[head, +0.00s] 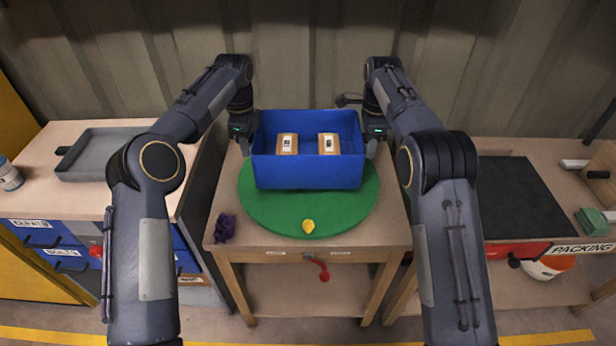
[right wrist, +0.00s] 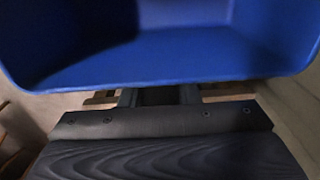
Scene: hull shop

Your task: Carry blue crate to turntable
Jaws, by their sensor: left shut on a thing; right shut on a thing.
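The blue crate (head: 307,172) is in the middle of the head view, over the rear part of the round green turntable (head: 308,214). I cannot tell whether it touches the turntable or hangs just above it. Two brown boxes with white labels, a left one (head: 287,144) and a right one (head: 328,144), are inside it. My left gripper (head: 246,146) is shut on the crate's left side. My right gripper (head: 371,146) is shut on its right side. The crate's blue wall also fills the top of the right wrist view (right wrist: 180,60), where the fingertips are hidden.
A yellow piece (head: 308,226) lies on the turntable's front. A purple crumpled thing (head: 225,227) lies on the wooden table (head: 222,206) at left. A grey tray (head: 98,154) is on the left bench. A dark mat (head: 512,200) covers part of the right bench.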

